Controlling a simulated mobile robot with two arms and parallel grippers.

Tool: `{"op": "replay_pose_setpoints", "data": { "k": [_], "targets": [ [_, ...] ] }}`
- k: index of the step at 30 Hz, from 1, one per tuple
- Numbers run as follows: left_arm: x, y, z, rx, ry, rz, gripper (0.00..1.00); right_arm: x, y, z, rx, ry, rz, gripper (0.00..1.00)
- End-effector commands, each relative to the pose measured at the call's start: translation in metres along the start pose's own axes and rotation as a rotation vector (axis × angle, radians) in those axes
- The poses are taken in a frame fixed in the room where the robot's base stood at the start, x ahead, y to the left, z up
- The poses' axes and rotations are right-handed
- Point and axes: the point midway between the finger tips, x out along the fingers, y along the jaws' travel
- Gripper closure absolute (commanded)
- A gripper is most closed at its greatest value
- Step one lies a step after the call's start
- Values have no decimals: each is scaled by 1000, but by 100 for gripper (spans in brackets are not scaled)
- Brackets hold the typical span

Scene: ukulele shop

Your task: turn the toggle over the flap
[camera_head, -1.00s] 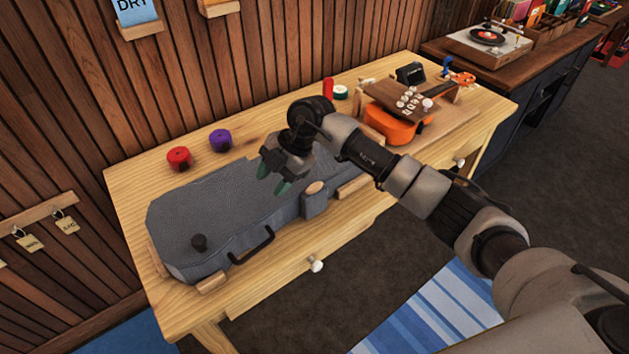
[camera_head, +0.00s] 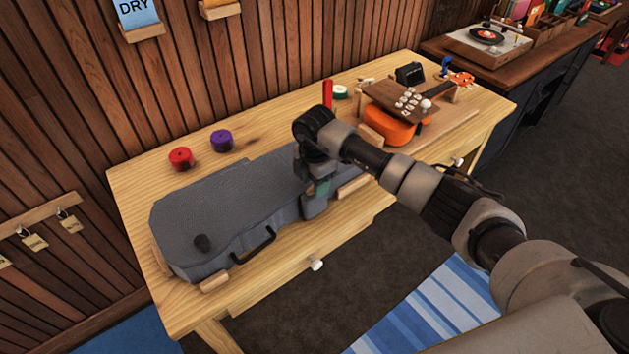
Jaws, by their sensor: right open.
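The grey case (camera_head: 215,205) lies on the wooden workbench with its dark handle (camera_head: 255,246) on the front side. A small flap (camera_head: 315,208) hangs over the front edge of the case near its right end. My right gripper (camera_head: 320,188) is open and points down at the top of this flap. The wooden toggle seen there is mostly hidden behind the gripper's fingers, so I cannot tell whether they touch it. My left gripper is not in view.
Wooden blocks (camera_head: 214,282) brace the case. An orange ukulele (camera_head: 392,130) lies at the right of the bench (camera_head: 290,278). A drawer knob (camera_head: 316,264) sticks out in front.

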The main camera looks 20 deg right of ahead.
Motion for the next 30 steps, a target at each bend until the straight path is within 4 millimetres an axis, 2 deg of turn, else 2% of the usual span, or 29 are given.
{"op": "replay_pose_setpoints", "data": {
  "k": [4,12,21,30],
  "targets": [
    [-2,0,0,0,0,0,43,9,0,0,0,-1,0,55],
    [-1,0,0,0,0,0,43,10,0,0,-1,-1,0,55],
    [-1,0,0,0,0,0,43,10,0,0,-1,0,0,100],
    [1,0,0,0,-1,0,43,10,0,0,-31,0,1,100]
  ]
}}
